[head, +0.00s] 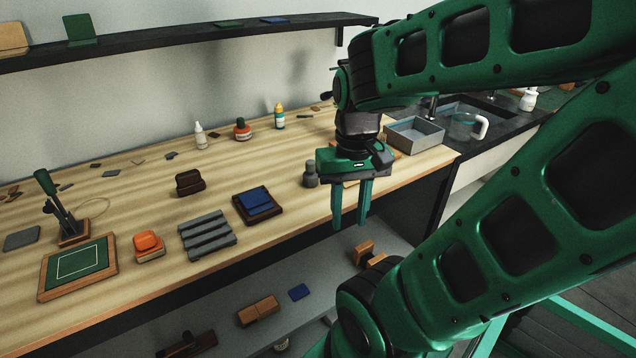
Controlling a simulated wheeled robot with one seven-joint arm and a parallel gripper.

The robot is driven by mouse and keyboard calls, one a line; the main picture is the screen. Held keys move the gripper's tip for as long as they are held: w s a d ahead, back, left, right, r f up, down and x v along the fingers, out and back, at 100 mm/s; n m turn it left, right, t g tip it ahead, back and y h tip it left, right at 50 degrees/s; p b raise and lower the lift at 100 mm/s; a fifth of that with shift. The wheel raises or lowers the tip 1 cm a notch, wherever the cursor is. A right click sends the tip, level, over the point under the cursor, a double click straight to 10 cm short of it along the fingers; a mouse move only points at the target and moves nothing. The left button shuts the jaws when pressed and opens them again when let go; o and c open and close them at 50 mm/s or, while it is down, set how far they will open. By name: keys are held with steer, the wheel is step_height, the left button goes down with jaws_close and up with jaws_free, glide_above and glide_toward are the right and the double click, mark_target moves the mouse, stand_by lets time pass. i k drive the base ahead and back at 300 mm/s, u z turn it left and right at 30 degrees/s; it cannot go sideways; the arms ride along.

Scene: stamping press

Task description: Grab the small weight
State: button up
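A small grey weight with a narrower knob on top (311,174) stands upright on the wooden worktop, near its front edge. My gripper (351,218) hangs just to the right of the weight in the head view, fingers pointing down. Its two green fingers are apart, with nothing visible between them. The fingertips appear in front of the worktop's front edge. The gripper looks apart from the weight, though the exact depth between them is hard to tell.
Left of the weight lies a dark tray with a blue pad (258,202), then a grey slatted rack (207,234). A grey metal tray (414,133) sits behind right. Bottles (279,117) stand at the back. A lower shelf (225,300) holds blocks.

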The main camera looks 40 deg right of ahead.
mark_target(310, 178)
steer(key=z, duration=1.8)
steer(key=k, duration=1.05)
steer(key=u, duration=0.3)
steer(key=i, duration=0.5)
steer(key=z, duration=0.05)
